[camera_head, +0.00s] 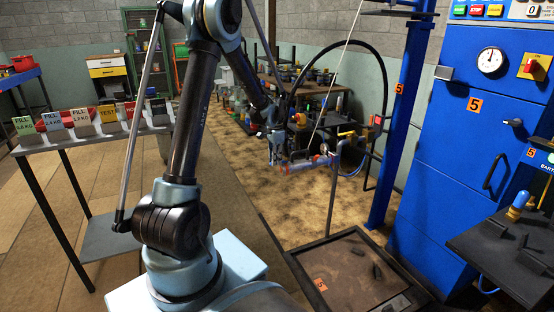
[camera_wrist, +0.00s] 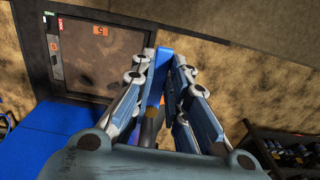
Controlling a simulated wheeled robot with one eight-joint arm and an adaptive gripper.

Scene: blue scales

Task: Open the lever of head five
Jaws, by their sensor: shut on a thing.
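Head five (camera_head: 330,158) hangs from a black hose over the sandy floor, left of the blue column, with red and blue fittings. My gripper (camera_head: 300,161) is at its left end. In the wrist view my gripper (camera_wrist: 167,60) has its fingers close together around a blue part (camera_wrist: 164,58), which seems to be the lever of head five. An orange piece (camera_wrist: 177,82) shows between the fingers. The fingers hide most of the held part, and the lever's angle cannot be told.
A scale platform (camera_head: 330,252) marked 5 stands below and right of the gripper. A blue cabinet (camera_head: 470,150) with a dial and a blue column (camera_head: 403,110) stand at right. A rack of labelled weight cards (camera_head: 95,135) is at left.

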